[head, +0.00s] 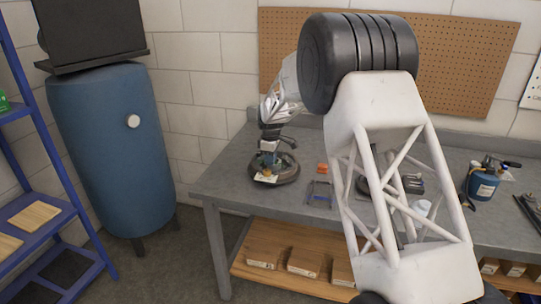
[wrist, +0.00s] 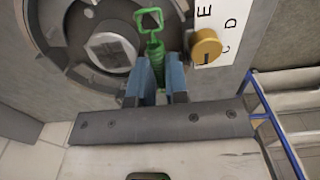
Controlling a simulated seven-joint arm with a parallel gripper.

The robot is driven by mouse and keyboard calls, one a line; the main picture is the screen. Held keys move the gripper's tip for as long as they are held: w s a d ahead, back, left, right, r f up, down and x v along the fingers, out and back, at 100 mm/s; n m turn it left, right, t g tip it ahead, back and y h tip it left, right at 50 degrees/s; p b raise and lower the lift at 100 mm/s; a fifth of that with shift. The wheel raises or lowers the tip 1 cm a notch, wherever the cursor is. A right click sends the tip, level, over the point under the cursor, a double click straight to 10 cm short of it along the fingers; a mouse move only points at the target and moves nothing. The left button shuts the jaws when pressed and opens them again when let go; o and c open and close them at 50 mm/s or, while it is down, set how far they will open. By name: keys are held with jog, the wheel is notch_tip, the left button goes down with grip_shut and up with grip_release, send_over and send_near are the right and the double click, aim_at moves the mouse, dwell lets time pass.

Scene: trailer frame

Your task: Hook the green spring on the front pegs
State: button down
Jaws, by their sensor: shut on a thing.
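The green spring (wrist: 156,62) is between the two blue fingertips of my gripper (wrist: 155,82) in the wrist view. A green square loop (wrist: 149,19) stands out beyond the fingertips at its upper end; its lower end is hidden between the fingers. In the head view my gripper (head: 268,160) is low over a dark round tray (head: 288,172) on the bench, and the spring is too small to make out. A small blue-and-grey frame (head: 320,192) stands on the bench right of the tray. I cannot make out the front pegs in either view.
A brass knob (wrist: 206,47) and a white lettered card (wrist: 228,28) are close on the right. An orange block (head: 322,168) lies behind the small frame.

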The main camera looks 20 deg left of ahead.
jog(key=shift+f, duration=0.9)
jog(key=shift+f, duration=0.95)
dwell(3.1)
jog(key=c, duration=1.1)
grip_release()
jog(key=shift+c, duration=1.4)
jog(key=shift+r, duration=0.1)
jog(key=shift+r, duration=3.4)
